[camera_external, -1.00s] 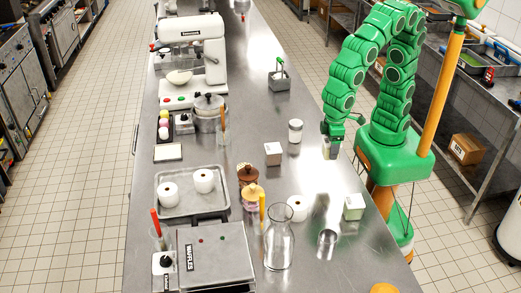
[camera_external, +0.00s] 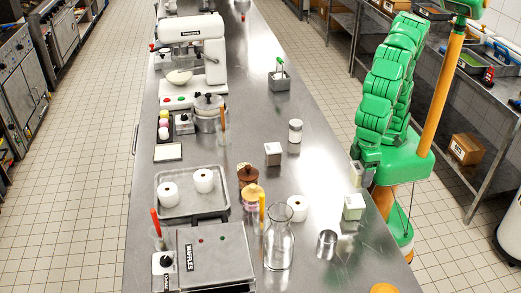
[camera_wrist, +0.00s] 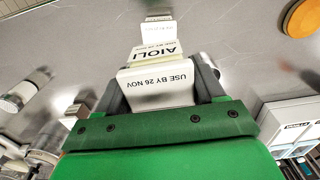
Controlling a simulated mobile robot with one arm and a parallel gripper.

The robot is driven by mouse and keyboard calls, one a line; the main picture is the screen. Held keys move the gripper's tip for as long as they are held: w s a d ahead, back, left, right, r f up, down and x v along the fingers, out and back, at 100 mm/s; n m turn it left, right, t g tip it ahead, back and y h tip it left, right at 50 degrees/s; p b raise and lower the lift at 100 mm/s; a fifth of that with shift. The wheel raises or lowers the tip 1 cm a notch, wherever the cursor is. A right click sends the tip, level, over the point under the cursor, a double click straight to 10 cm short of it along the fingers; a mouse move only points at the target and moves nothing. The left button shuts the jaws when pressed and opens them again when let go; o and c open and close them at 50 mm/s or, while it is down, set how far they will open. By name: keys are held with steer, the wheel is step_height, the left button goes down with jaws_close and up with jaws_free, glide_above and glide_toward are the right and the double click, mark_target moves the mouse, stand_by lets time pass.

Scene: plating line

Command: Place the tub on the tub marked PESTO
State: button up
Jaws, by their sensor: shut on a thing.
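My gripper (camera_wrist: 160,85) is shut on a pale tub (camera_wrist: 158,84) with a "USE BY 26 NOV" label. In the external view the held tub (camera_external: 356,173) is small and partly hidden beside my arm, near the table's right edge. Just beyond it in the wrist view is a yellowish surface labelled AIOLI (camera_wrist: 156,52); I cannot tell whether it belongs to the held tub. Another pale tub (camera_external: 354,206) stands nearer the camera, and a third tub (camera_external: 273,154) stands left of my gripper. Their labels are unreadable here, and I cannot make out PESTO.
A metal cup (camera_external: 327,244) and a glass carafe (camera_external: 279,246) stand nearer the camera. A white jar (camera_external: 295,131) stands behind the third tub. A waffle maker (camera_external: 214,257) and a tray (camera_external: 180,210) with white rolls lie left. The steel table between is mostly clear.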

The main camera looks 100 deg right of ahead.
steer(key=shift+f, duration=3.65)
steer(key=shift+f, duration=0.1)
steer(key=o, duration=1.2)
step_height(320, 180, up, 12)
steer(key=shift+r, duration=0.1)
steer(key=shift+d, duration=0.1)
